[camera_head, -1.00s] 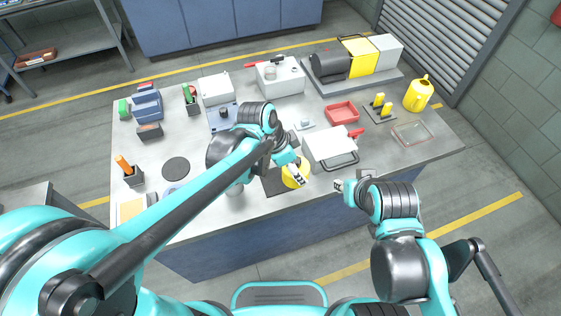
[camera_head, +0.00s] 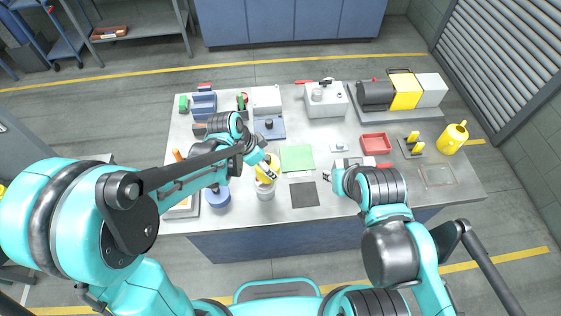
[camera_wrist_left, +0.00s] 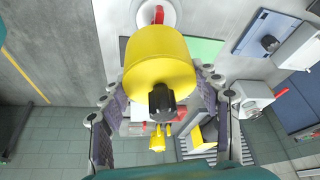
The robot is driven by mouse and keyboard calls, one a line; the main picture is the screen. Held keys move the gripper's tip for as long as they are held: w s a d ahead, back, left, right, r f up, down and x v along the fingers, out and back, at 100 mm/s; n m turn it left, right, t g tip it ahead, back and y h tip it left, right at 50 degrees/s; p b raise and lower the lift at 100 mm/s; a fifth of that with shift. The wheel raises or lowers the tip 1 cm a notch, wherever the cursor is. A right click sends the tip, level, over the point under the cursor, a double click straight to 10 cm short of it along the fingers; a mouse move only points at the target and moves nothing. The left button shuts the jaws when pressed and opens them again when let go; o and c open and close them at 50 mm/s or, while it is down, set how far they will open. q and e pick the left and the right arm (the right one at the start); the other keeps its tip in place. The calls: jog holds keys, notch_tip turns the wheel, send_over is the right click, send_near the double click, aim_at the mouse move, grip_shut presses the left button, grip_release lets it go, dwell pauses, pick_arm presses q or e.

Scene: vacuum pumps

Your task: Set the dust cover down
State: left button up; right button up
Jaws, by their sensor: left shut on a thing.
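The dust cover appears to be the yellow cylinder (camera_head: 265,163) in my left gripper (camera_head: 268,172). In the left wrist view the yellow cylinder (camera_wrist_left: 160,58), with a black knob (camera_wrist_left: 162,102), sits between the two fingers, and the gripper is shut on it. In the head view it is held close to a pale cylinder (camera_head: 265,191) near the table's front edge; whether they touch cannot be told. My right gripper (camera_head: 330,178) is over the table's front part, by a light-coloured box; its fingers are too small to read.
A dark square mat (camera_head: 304,194) lies bare right of the pale cylinder. Behind it is a green mat (camera_head: 297,158). A blue round thing (camera_head: 216,195) stands left. A red tray (camera_head: 375,143) and yellow can (camera_head: 453,138) stand right.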

aim_at(264, 175)
pick_arm(q)
jog(key=shift+w+a+r, duration=0.1)
jog(key=shift+a, duration=0.65)
pick_arm(e)
jog(key=shift+w+a+r, duration=0.15)
jog(key=shift+a+r, duration=0.15)
jog(key=shift+f, duration=0.1)
